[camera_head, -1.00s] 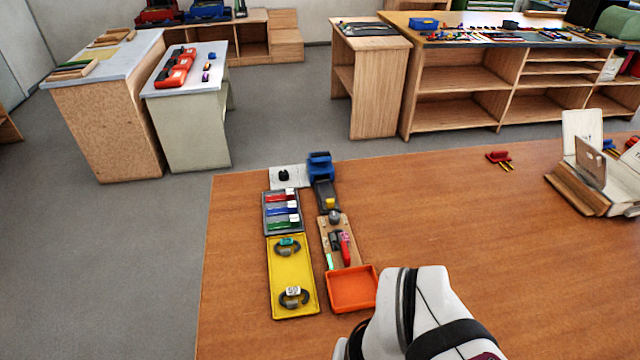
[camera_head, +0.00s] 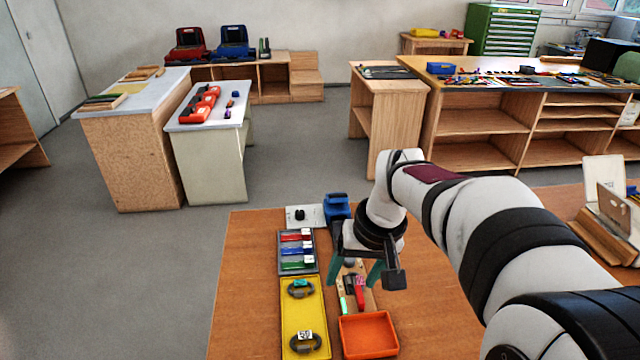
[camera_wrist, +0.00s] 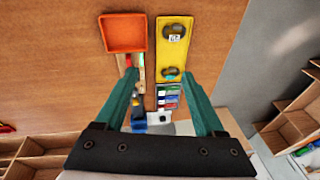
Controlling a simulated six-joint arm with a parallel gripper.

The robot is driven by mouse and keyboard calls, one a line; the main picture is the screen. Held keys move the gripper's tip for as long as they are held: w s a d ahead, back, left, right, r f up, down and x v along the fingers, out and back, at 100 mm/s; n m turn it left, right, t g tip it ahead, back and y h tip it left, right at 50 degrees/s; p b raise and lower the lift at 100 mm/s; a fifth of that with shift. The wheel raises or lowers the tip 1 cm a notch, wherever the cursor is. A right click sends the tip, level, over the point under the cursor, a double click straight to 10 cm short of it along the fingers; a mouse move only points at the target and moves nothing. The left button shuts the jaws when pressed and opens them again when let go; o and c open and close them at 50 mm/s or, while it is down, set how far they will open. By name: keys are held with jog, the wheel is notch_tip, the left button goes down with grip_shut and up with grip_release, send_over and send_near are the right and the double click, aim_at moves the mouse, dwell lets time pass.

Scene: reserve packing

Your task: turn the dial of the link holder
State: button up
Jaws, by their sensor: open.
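A blue device with a dark elongated body stands at the far end of the group on the wooden table; its blue part (camera_head: 337,206) shows beside my wrist. It may be the link holder, but I cannot make out a dial for certain. A white plate with a black knob-like piece (camera_head: 300,215) lies left of it. My gripper (camera_head: 355,272) is open and empty, pointing down above the wooden board of tools, and hides part of the dark body. In the wrist view my gripper's teal fingers (camera_wrist: 159,75) are wide apart, with the items below.
A grey tray of coloured bars (camera_head: 283,252), a yellow tray (camera_head: 290,325) with two dark rings, and an orange tray (camera_head: 368,335) lie close together. A bookstand (camera_head: 612,215) stands at the right. The table's left edge is near the trays.

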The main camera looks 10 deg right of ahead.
jog(key=w+d+f+n, duration=0.2)
jog(key=w+d+f, duration=0.1)
jog(key=w, duration=0.6)
jog(key=n+t, duration=0.2)
send_near(349, 261)
jog(key=shift+h, duration=0.3)
jog(key=x, duration=0.4)
jog(key=w+x, duration=0.1)
jog(key=x, duration=0.4)
jog(key=shift+r, duration=0.2)
grip_shut()
